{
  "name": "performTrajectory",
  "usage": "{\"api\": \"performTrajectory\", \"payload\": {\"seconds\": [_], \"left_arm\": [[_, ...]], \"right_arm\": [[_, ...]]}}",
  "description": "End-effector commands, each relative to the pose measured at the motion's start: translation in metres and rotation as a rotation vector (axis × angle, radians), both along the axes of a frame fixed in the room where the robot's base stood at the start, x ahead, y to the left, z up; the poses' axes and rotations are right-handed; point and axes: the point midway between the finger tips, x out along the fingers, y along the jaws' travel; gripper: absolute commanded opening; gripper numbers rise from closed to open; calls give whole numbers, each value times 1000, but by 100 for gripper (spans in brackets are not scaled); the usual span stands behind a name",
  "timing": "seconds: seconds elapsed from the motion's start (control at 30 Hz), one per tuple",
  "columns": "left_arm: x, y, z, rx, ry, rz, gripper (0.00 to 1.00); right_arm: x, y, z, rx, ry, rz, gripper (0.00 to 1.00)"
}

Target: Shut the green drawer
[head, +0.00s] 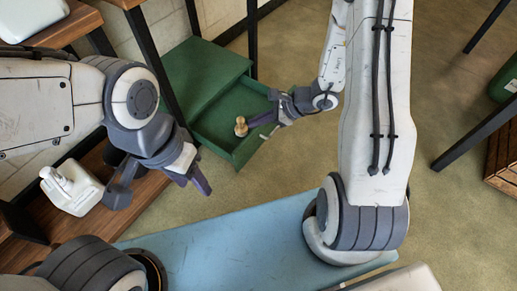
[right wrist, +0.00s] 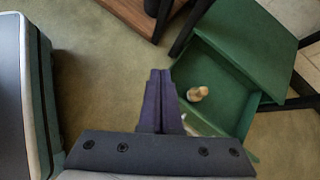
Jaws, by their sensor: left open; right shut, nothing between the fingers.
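The green drawer (head: 226,130) stands pulled out from its green cabinet (head: 200,68) in the head view. A small beige knob-shaped object (head: 240,126) shows inside it. The open drawer (right wrist: 222,75) and the beige object (right wrist: 197,93) also show in the right wrist view. My right gripper (head: 255,121) is shut and empty, its purple fingers over the drawer's right side in the head view. I cannot tell whether they touch the drawer. In the right wrist view its fingers (right wrist: 160,75) are together. My left gripper (head: 163,186) is open and empty, below and left of the drawer.
A white bottle (head: 72,190) is on a wooden shelf (head: 95,210) at the left, near my left gripper. Dark posts (head: 252,35) stand by the cabinet. A wooden crate (head: 502,155) is at the far right. The floor right of the drawer is clear.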

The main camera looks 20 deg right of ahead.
Motion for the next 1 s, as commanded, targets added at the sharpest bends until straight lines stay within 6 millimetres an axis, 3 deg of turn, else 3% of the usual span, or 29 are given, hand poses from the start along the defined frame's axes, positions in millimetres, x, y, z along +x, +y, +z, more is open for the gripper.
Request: {"api": "performTrajectory", "payload": {"seconds": [0.03,0.1,0.23,0.37,0.57,0.9,1.0], "left_arm": [[0,0,-34,0,0,0,50],[0,0,-51,0,0,0,50],[0,0,-71,0,0,0,50],[0,0,-78,-1,-1,0,50],[0,0,-89,-1,-1,0,50],[0,0,-127,-1,-1,0,50],[0,0,-135,0,0,0,50]], "right_arm": [[5,-23,-52,18,38,-124,0],[10,-48,-88,34,74,-266,0],[11,-84,-134,50,123,-456,0],[11,-101,-154,56,146,-549,0],[20,-96,-172,58,151,-565,0],[60,-64,-225,57,149,-561,0],[73,-55,-230,56,147,-562,0]]}}
